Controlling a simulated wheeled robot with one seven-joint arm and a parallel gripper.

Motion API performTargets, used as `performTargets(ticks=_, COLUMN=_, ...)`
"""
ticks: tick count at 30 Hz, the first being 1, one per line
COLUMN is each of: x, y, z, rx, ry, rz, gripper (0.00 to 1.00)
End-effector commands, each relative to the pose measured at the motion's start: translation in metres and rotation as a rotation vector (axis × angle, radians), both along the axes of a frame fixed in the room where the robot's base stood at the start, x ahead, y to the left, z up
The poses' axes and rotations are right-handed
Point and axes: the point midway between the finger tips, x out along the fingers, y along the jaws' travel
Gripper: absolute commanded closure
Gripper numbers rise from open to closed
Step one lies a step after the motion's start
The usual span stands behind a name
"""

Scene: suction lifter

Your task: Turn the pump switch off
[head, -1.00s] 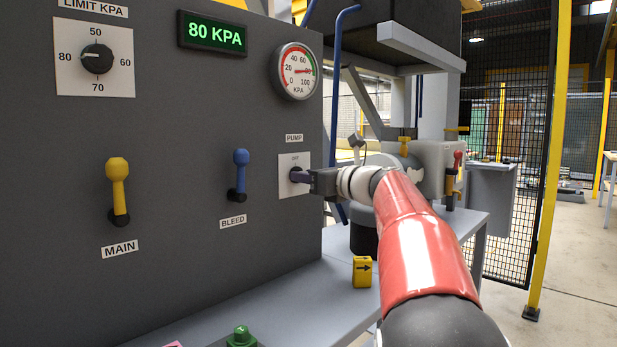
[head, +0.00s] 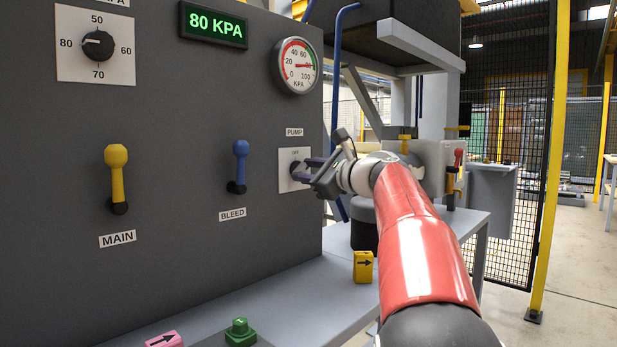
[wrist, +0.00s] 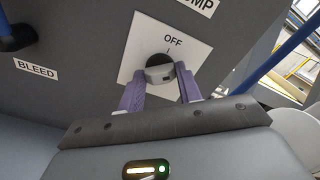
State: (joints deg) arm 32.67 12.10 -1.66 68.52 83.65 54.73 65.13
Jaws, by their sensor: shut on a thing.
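The pump switch is a grey rotary knob on a white plate (head: 288,184) under the PUMP label, at the right edge of the dark panel. The knob (wrist: 158,68) shows in the wrist view, with OFF and a tick mark printed above it. My gripper (head: 304,170) reaches it from the right. Its two purple fingers stand on either side of the knob, and it is shut on the knob. In the head view the fingers and hand partly hide the knob. The knob's exact pointing is hard to read.
The yellow MAIN lever (head: 117,180) and blue BLEED lever (head: 240,165) stand upright left of the pump plate. The display (head: 213,24) reads 80 KPA, beside a round gauge (head: 295,66). Yellow (head: 363,267), green (head: 240,333) and pink (head: 163,341) blocks lie on the grey ledge below.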

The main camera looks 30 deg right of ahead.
Motion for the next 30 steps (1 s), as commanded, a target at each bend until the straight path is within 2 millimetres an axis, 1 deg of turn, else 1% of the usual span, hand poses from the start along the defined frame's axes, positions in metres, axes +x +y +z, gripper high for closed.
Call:
performTargets(ticks=2, x=0.0002, y=0.0002, z=-0.0031, rx=-0.07, ry=-0.025, rz=0.001, gripper=0.88)
performTargets(ticks=18, x=-0.0002, y=0.0008, z=-0.0037, rx=-0.547, ry=-0.198, rz=0.0, gripper=0.88)
performTargets(ticks=24, x=0.0001, y=0.001, z=-0.0039, rx=-0.695, ry=-0.252, rz=0.001, gripper=0.88)
performTargets(ticks=30, x=-0.0001, y=0.0012, z=-0.0036, rx=-0.804, ry=-0.291, rz=0.002, gripper=0.88)
